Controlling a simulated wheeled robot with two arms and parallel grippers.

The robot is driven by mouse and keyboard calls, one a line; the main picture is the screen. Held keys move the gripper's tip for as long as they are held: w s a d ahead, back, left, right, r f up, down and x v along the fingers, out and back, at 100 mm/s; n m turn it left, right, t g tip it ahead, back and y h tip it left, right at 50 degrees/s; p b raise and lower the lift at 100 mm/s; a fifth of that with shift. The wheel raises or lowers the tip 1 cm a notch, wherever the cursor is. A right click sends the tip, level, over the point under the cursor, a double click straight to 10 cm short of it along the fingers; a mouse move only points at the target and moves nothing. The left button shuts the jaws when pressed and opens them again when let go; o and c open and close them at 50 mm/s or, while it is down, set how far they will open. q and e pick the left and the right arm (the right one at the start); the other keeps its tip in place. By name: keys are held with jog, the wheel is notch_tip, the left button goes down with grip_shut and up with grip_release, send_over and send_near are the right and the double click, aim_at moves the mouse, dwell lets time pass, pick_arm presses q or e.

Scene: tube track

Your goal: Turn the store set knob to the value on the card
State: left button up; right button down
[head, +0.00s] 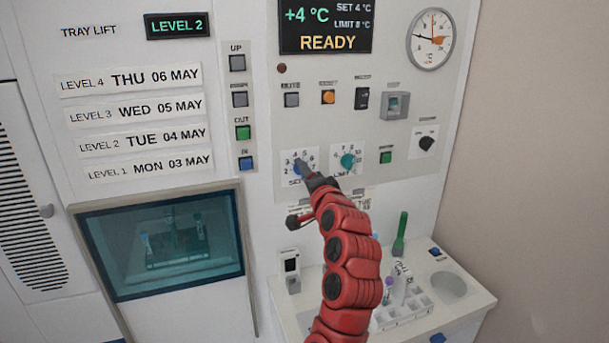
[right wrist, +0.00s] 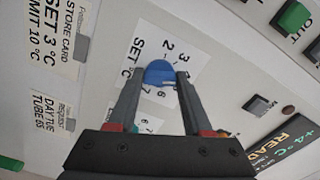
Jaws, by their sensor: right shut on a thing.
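The blue store set knob (head: 297,169) sits on a white dial marked SET with numbers around it, on the upright panel. My right gripper (head: 306,170) is at this knob. In the right wrist view the knob (right wrist: 158,71) is between the two fingertips, and the gripper is shut on it. The knob's pointer is too small or hidden to read. The store card (right wrist: 62,32) reads SET 3 °C, LIMIT 10 °C. The display (head: 326,27) reads +4 °C, SET 4 °C, LIMIT 8 °C, READY. My left gripper is not in view.
A teal LIMIT knob (head: 348,161) is just right of the set knob. A green button (head: 386,158) and a black knob (head: 427,143) lie farther right. Below is a shelf with a tube rack (head: 403,309) and a green-handled tool (head: 400,235).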

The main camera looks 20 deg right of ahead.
jog(key=shift+f+n+b, duration=0.1)
jog(key=shift+n+b, duration=3.7)
jog(key=shift+b, duration=0.65)
jog(key=shift+c, duration=1.6)
grip_release()
